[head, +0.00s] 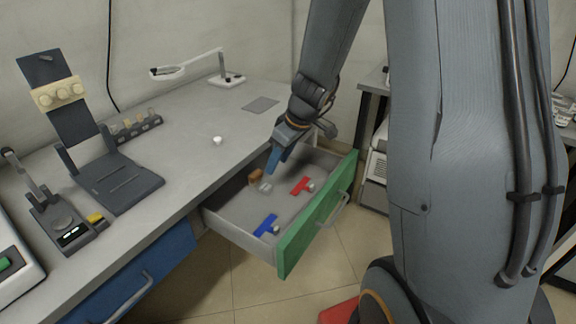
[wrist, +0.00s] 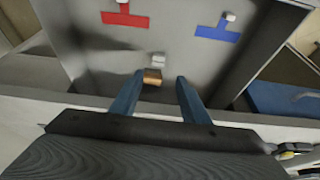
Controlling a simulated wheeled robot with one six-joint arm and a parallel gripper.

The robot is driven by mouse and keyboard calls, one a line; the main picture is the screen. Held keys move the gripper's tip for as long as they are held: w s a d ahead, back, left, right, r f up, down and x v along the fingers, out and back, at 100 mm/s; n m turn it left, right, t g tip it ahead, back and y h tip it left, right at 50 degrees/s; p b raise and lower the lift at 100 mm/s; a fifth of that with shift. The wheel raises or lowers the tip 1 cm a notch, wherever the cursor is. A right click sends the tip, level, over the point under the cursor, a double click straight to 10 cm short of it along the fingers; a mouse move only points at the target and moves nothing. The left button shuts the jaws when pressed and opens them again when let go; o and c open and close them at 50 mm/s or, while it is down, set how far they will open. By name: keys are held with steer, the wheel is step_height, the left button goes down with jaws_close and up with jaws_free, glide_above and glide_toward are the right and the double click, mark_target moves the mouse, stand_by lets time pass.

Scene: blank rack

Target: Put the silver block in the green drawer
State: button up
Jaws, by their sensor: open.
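The green drawer (head: 318,214) is pulled out from under the workbench. A small silver block (head: 265,187) appears to lie on its grey floor, close beside a copper-brown block (head: 256,177). In the wrist view the silver block (wrist: 158,60) sits just beyond the copper-brown block (wrist: 152,78). My gripper (head: 271,176) reaches down into the drawer area with blue fingers. In the wrist view my gripper (wrist: 160,77) is open, with the copper-brown block showing between the fingertips and the silver block just past them. Nothing is held.
A red T-shaped piece (head: 301,186) and a blue T-shaped piece (head: 267,225) lie in the drawer, each by a small pale block. A closed blue drawer (head: 140,280) is to the left. The workbench (head: 190,165) holds a white knob (head: 217,140), a lamp and dark fixtures.

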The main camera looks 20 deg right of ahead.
steer(key=s+r+m+g+h, duration=0.1)
steer(key=s+m, duration=0.3)
steer(key=s, duration=0.7)
steer(key=s+d+r+m+g+h, duration=0.1)
steer(key=s+r+m, duration=0.3)
steer(key=s, duration=0.7)
steer(key=shift+s+d+r+m+g+h, duration=0.2)
steer(key=shift+s+r+m+g+h, duration=0.1)
steer(key=shift+g, duration=0.5)
steer(key=shift+n, duration=0.8)
steer(key=a+p, duration=0.1)
steer(key=a+r+p, duration=0.2)
steer(key=a, duration=0.1)
steer(key=shift+s+a+p, duration=0.1)
steer(key=shift+p, duration=0.25)
